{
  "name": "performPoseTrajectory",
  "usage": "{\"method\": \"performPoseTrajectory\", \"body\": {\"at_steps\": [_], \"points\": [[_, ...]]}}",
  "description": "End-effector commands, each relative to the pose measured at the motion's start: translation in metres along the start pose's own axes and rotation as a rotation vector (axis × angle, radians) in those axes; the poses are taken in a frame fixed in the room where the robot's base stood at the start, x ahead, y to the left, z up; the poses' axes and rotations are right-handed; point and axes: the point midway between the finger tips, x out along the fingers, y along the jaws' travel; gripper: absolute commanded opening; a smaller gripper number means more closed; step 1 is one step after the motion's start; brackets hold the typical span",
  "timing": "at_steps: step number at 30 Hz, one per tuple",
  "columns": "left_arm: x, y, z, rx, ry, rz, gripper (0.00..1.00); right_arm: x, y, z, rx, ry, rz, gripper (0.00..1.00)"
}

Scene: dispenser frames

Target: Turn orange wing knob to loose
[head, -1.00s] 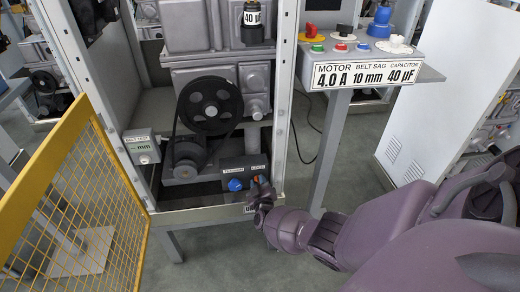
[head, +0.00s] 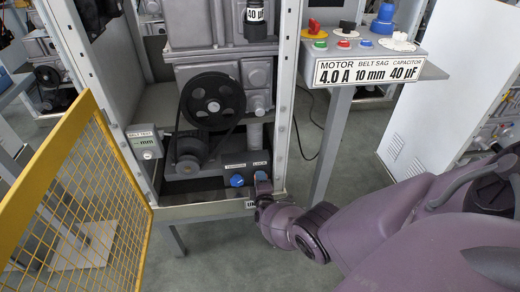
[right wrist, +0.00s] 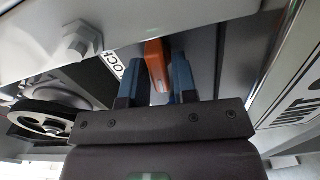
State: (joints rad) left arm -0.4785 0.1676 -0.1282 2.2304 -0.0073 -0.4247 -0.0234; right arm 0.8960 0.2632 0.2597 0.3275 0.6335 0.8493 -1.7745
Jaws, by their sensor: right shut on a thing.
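The orange wing knob (head: 261,176) is at the right end of the dark block low in the machine, under a small white label. It also shows in the right wrist view (right wrist: 155,56) as an orange bar between two blue fingers. My right gripper (right wrist: 156,78) is shut on it, reaching in from the lower right. In the head view my right gripper (head: 263,185) covers much of the knob. I cannot read the knob's turn position. My left gripper is not in view.
A blue knob (head: 237,181) sits just left on the same block. Above are the belt and the black pulley (head: 212,101). A belt tester (head: 145,145) hangs on the left post. The yellow mesh door (head: 75,190) stands open at left. A control panel (head: 365,68) stands at right.

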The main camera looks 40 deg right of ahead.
Motion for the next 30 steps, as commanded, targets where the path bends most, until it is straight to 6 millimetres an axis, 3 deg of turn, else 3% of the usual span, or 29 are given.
{"method": "performPoseTrajectory", "body": {"at_steps": [9,24,25,28,30], "points": [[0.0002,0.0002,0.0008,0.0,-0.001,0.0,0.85,-0.002,-0.0033,0.0015,-0.109,-0.001,-0.005,0.03],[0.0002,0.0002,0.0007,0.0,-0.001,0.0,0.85,-0.0018,-0.0032,0.0019,-0.125,-0.002,-0.004,0.03],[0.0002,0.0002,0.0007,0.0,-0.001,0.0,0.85,-0.0018,-0.0032,0.0019,-0.125,-0.002,-0.004,0.28],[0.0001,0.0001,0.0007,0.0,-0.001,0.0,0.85,-0.0016,-0.0029,0.0018,-0.125,-0.002,-0.004,0.41],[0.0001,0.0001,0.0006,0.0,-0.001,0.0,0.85,-0.0012,-0.0024,0.0014,-0.124,-0.001,-0.003,0.41]]}}
